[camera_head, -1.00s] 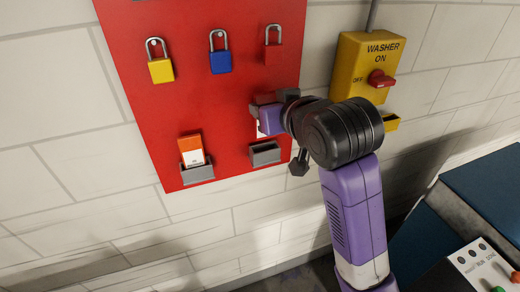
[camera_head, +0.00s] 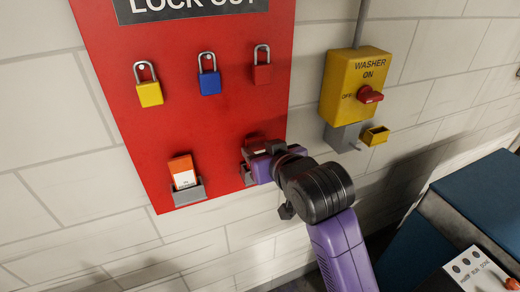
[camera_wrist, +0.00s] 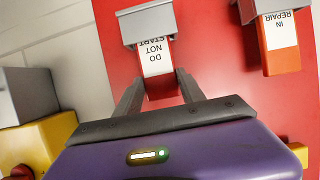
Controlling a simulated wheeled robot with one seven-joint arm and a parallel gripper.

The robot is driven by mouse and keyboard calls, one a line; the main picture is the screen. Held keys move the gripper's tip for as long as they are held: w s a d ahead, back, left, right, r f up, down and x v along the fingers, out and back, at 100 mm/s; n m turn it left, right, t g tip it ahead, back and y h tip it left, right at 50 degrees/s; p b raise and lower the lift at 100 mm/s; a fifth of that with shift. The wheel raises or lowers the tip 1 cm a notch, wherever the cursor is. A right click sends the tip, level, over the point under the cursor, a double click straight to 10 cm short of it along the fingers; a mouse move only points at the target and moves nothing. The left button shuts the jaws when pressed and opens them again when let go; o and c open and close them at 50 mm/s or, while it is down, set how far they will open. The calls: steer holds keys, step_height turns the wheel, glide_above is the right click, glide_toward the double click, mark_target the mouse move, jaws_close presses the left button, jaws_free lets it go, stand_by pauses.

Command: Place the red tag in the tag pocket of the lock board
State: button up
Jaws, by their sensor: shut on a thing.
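The red tag (camera_wrist: 157,62), with a white "DO NOT START" label, shows upside down in the wrist view. My gripper (camera_wrist: 158,88) is shut on its red end, one finger on each side. The label end meets the grey tag pocket (camera_wrist: 146,28) and its far edge is hidden behind the pocket's rim; how deep it sits I cannot tell. In the head view my gripper (camera_head: 250,159) is against the lower right of the red lock board (camera_head: 215,125) and hides most of the tag and the pocket.
An orange "IN REPAIR" tag (camera_head: 182,171) stands in the left pocket (camera_head: 188,195). Yellow (camera_head: 149,94), blue (camera_head: 210,83) and red (camera_head: 262,74) padlocks hang above. The yellow washer switch box (camera_head: 355,85) and a small yellow holder (camera_head: 376,136) are to the right.

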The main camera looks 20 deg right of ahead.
steer(key=o, duration=1.3)
steer(key=shift+f, duration=0.1)
steer(key=shift+o, duration=0.2)
steer(key=shift+s+r, duration=0.1)
steer(key=shift+r, duration=0.1)
steer(key=p+v, duration=0.3)
steer(key=v, duration=0.8)
steer(key=shift+s+r, duration=0.2)
steer(key=shift+s, duration=0.15)
